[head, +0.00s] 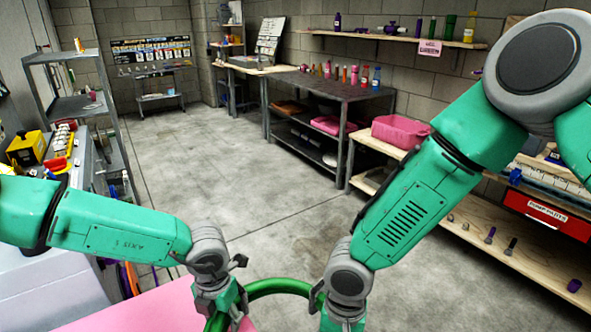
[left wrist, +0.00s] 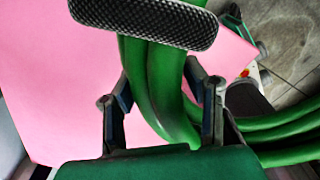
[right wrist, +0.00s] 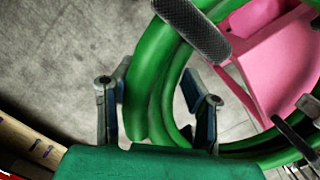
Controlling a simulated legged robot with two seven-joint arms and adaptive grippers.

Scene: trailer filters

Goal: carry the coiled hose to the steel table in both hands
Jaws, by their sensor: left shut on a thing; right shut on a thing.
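The coiled hose (head: 277,286) is green and thick, with several loops, and is held between my two grippers at the bottom of the head view. My left gripper (head: 222,300) is shut on its left side; in the left wrist view the hose (left wrist: 165,100) runs between the fingers. My right gripper (head: 325,298) is shut on its right side; in the right wrist view the loops (right wrist: 155,85) pass between the fingers. The lower part of the coil is cut off in the head view. A dark metal table (head: 335,88), probably the steel table, stands farther back along the right wall.
A pink surface (head: 140,306) lies below my left gripper. A wooden bench with a pink bin (head: 400,131) and red drawer (head: 535,209) stands right. A cluttered grey cabinet (head: 40,265) stands left. Open concrete floor (head: 220,150) lies in the middle. Bottles crowd the metal table's back edge.

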